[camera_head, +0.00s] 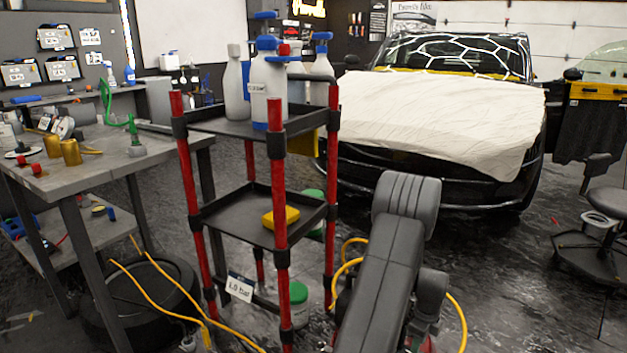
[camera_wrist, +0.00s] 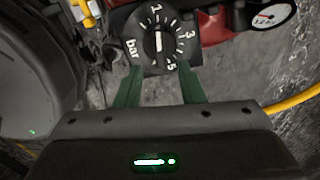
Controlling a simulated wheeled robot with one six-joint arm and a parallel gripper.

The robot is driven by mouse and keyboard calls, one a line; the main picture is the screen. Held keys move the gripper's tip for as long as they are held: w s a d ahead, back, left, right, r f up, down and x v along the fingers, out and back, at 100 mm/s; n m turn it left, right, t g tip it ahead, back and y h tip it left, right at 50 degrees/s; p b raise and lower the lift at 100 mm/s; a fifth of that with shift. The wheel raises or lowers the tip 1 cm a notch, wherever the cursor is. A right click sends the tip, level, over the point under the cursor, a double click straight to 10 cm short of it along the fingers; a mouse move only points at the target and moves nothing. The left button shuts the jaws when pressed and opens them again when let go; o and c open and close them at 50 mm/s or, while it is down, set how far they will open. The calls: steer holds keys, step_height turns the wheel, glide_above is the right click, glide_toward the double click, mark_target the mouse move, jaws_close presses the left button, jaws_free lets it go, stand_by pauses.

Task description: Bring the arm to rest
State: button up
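My gripper (camera_wrist: 161,68) shows in the wrist view with its two green fingers apart and nothing visibly held between them. Just beyond the fingertips is a black pressure dial (camera_wrist: 158,42) marked "bar", with numbers including 1, 3 and 5. The white pointer line on its knob is upright. The fingertips overlap the dial's lower edge in the picture; whether they touch it I cannot tell. In the head view my arm reaches forward and down at the lower right of centre, and my gripper is hidden there.
A round white gauge (camera_wrist: 272,18) sits beside red equipment (camera_wrist: 225,22). A red-legged cart (camera_head: 279,190) holding bottles stands left of my arm. A workbench (camera_head: 112,158) is farther left. A covered car (camera_head: 430,112) stands ahead, a stool (camera_head: 606,203) right. Yellow hose (camera_head: 150,292) crosses the floor.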

step_height(320, 180, down, 6)
steer(key=shift+r+b, duration=0.15)
steer(key=shift+b, duration=0.45)
steer(key=shift+r+m, duration=0.1)
steer(key=shift+m, duration=0.4)
